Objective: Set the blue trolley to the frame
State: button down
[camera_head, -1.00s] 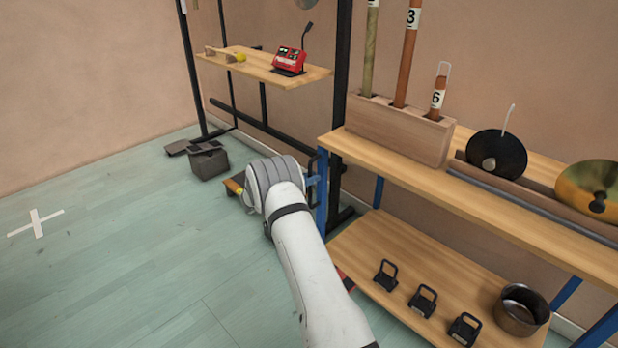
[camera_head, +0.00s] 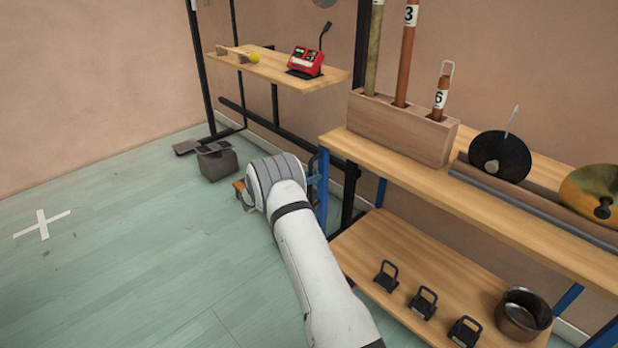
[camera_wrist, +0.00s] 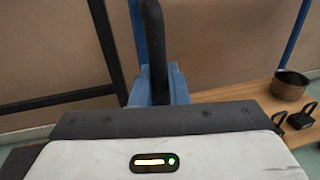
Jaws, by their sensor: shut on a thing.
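The blue trolley (camera_head: 323,195) has blue legs and two wooden shelves, and stands at the right of the head view. Its dark upright handle (camera_wrist: 153,45) on a blue bracket rises in front of my gripper (camera_wrist: 155,108) in the wrist view. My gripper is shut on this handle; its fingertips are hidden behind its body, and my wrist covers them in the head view. The frame (camera_head: 203,75) is a black stand with a wooden shelf (camera_head: 265,70), behind and left of the trolley. Its right post passes behind the trolley's top; any contact between them cannot be told.
The trolley carries a wooden block of tubes (camera_head: 400,130), a black disc (camera_head: 500,155), a brass bowl (camera_head: 590,190), a pot (camera_head: 522,314) and several black clamps. A grey weight (camera_head: 216,162) stands by the frame's foot. Floor around the white cross (camera_head: 42,224) is clear.

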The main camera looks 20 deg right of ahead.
jog(key=shift+w+a+r, duration=0.1)
jog(key=shift+w+a, duration=0.05)
jog(key=shift+w, duration=0.05)
jog(key=c, duration=1.7)
grip_release()
jog(key=shift+w, duration=0.1)
jog(key=shift+o, duration=1)
jog(key=s+a+p, duration=0.1)
jog(key=a, duration=0.6)
jog(key=shift+s+a+p, duration=0.35)
